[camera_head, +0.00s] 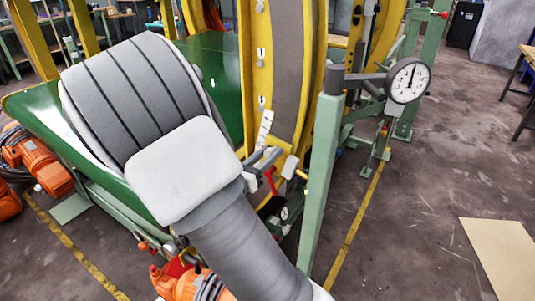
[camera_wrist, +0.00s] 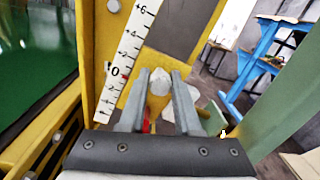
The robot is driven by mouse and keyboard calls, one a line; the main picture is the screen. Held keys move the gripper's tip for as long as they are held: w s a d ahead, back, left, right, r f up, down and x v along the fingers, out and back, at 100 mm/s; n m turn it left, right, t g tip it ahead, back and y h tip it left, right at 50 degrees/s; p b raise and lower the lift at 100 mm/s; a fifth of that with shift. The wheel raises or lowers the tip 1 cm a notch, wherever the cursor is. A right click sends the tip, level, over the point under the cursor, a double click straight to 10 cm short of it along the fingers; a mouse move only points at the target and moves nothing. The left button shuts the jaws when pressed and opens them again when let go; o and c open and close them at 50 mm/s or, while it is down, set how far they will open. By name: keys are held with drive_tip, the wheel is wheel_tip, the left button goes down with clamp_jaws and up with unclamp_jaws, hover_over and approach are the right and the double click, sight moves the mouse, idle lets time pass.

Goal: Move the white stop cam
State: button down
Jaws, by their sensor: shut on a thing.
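The white stop cam (camera_wrist: 159,81) sits between the two grey fingers of my gripper (camera_wrist: 159,88) in the wrist view, with a yellow part just below it. My gripper is shut on it. In the head view, a small white block (camera_head: 290,167), which looks like the cam, shows just right of my gripper (camera_head: 272,160), beside the yellow ring frame. My forearm hides much of the area around the grip in the head view.
A white scale (camera_wrist: 124,58) with black numbers stands left of the fingers. A green post (camera_head: 320,180) rises close to the right of my gripper, with a round dial gauge (camera_head: 408,81) beyond it. A red lever (camera_head: 270,180) is just below my gripper.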

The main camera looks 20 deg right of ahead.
drive_tip(key=c, duration=0.6)
unclamp_jaws()
drive_tip(key=p+v, duration=0.3)
drive_tip(key=v, duration=1.4)
drive_tip(key=shift+a, duration=0.2)
